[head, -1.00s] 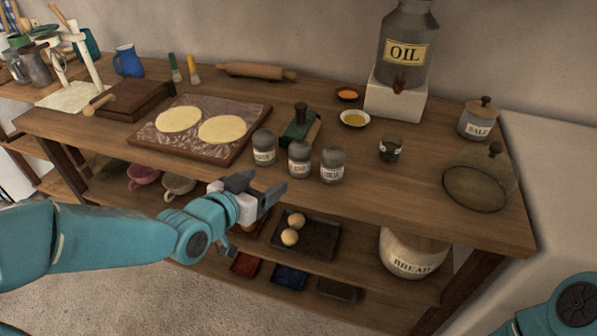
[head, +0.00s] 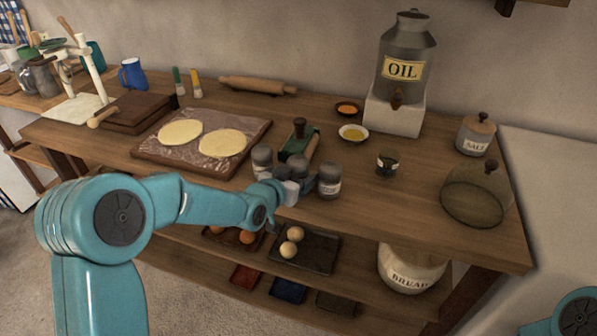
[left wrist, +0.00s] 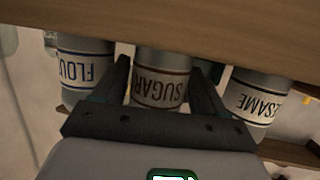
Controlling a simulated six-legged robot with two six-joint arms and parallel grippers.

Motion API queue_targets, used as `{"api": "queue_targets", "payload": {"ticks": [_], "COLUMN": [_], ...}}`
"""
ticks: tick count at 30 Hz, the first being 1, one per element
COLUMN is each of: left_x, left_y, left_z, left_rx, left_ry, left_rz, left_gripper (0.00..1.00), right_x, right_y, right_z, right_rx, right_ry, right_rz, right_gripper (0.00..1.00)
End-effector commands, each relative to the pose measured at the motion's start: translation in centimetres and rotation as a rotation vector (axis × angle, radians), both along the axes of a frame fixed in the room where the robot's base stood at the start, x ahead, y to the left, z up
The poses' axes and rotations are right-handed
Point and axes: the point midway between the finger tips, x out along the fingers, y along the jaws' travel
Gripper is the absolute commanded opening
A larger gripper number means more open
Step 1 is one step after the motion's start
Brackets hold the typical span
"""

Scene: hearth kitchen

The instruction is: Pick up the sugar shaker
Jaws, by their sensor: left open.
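The sugar shaker (head: 297,165) is a grey-topped jar in the middle of a row of three near the table's front edge. Its SUGAR label shows upside down in the left wrist view (left wrist: 160,85). My left gripper (head: 301,186) is open at the front of this shaker, its arm coming in from the left. In the left wrist view the two fingers (left wrist: 163,88) stand one on each side of the sugar shaker; I cannot tell whether they touch it. The gripper hides the shaker's lower part in the head view. My right gripper is not in view.
The flour shaker (left wrist: 85,72) and sesame shaker (left wrist: 255,103) stand close on either side. Behind is a green box-like tool (head: 298,142). A small dark jar (head: 387,164) and a glass dome (head: 477,195) stand to the right. Dough rounds lie on a board (head: 150,152) at left.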

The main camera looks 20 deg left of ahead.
Motion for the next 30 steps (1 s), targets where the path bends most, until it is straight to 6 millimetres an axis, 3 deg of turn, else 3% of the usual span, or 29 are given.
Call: {"api": "queue_targets", "payload": {"ticks": [8,9,12,23,30], "left_x": [0.2,0.2,0.2,0.2,0.3], "left_y": [-0.2,-0.2,-0.2,-0.2,-0.2], "left_z": [-0.1,-0.1,-0.1,0.4,4.2], "left_rx": [0.000,0.000,0.000,0.000,0.000], "left_ry": [0.001,0.001,0.001,0.000,-0.006], "left_rz": [0.001,0.001,0.001,0.001,0.001], "left_gripper": [0.69,0.56,0.29,0.29,0.29], "right_x": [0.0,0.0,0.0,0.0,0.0], "right_y": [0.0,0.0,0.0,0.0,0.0], "right_z": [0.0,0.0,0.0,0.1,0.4], "right_rx": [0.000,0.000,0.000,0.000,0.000], "right_ry": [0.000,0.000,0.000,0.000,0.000], "right_rz": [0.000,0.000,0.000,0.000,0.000], "right_gripper": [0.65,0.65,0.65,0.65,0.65]}}
